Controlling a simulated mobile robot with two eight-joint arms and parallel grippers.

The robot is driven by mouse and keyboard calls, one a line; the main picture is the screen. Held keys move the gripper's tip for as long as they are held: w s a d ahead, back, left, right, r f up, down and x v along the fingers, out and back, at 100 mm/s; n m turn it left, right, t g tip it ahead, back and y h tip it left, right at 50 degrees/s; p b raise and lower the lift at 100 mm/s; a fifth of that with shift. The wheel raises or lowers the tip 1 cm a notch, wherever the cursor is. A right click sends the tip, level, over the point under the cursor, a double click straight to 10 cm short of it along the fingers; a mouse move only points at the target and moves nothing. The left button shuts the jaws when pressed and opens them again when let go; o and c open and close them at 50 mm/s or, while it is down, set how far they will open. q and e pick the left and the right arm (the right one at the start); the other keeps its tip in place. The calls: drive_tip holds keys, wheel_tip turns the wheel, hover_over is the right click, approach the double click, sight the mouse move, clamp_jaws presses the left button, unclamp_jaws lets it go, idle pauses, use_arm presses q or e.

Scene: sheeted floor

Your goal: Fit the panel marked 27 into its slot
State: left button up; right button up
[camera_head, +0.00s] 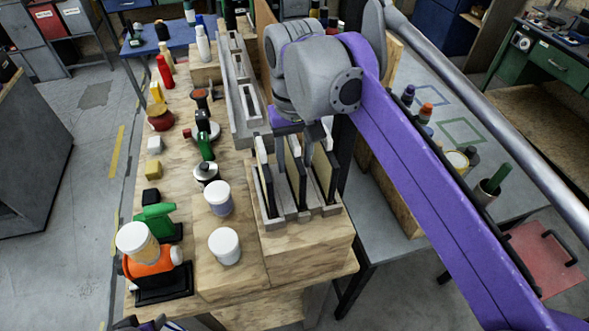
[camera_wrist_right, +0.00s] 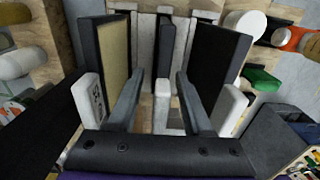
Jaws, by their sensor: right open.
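Several upright panels stand in a pale slotted rack (camera_head: 270,218) on a wooden block. A dark panel (camera_head: 264,188) is at the left, with more panels with tan faces (camera_head: 325,172) to its right. No number 27 is readable; a dark mark shows on a white end piece (camera_wrist_right: 97,95) in the right wrist view. My right gripper (camera_head: 308,150) is low over the rack. In the wrist view its fingers (camera_wrist_right: 160,78) are apart, with a tan-faced panel (camera_wrist_right: 115,62) left and a dark panel (camera_wrist_right: 214,62) right. A small purple-and-black part of my left arm shows at the bottom edge.
A long grey slotted holder (camera_head: 236,82) extends behind the rack. White-lidded jars (camera_head: 224,246), an orange object (camera_head: 152,264), green tools and bottles crowd the bench's left. A grey table (camera_head: 440,125) with several bottles stands at the right, beneath my right arm.

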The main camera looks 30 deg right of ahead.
drive_tip(key=shift+c, duration=0.2)
clamp_jaws()
idle(1.2)
